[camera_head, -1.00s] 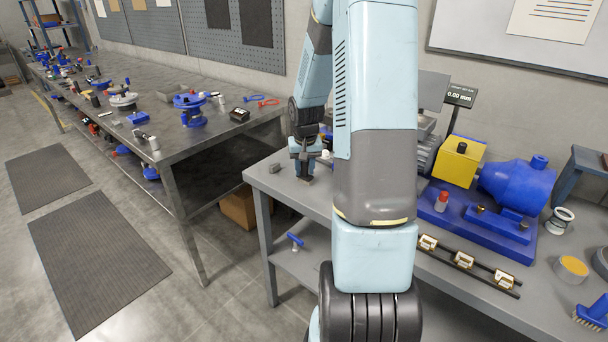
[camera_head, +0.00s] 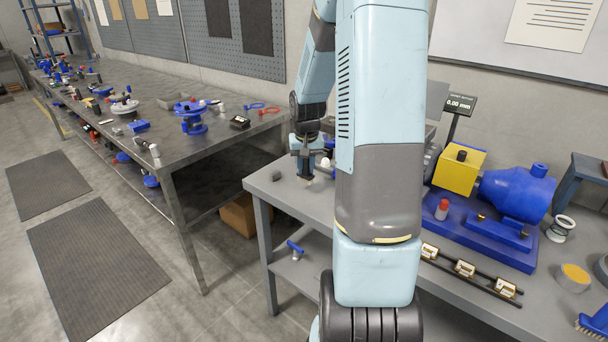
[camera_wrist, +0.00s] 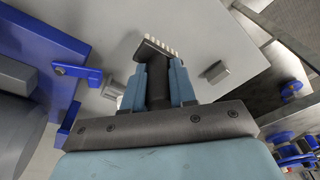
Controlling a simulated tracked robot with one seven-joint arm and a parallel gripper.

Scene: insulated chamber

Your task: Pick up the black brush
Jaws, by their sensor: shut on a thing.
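The black brush (camera_wrist: 156,88) is between the two blue fingers of my gripper (camera_wrist: 160,80) in the wrist view. The fingers are shut on its dark handle. Its dark head with a row of pale bristles (camera_wrist: 162,48) points away from the palm, over the grey bench top. In the head view my gripper (camera_head: 304,164) is over the left end of the grey bench (camera_head: 288,198), with the brush tip just below it. A clear gap between bristles and bench cannot be made out.
A small grey block (camera_head: 277,176) lies left of my gripper, also seen in the wrist view (camera_wrist: 216,72). Right of my arm are a blue pump (camera_head: 515,193) with a yellow box (camera_head: 460,170), and a rail with brass clamps (camera_head: 465,269). A cluttered workbench (camera_head: 165,150) stands left.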

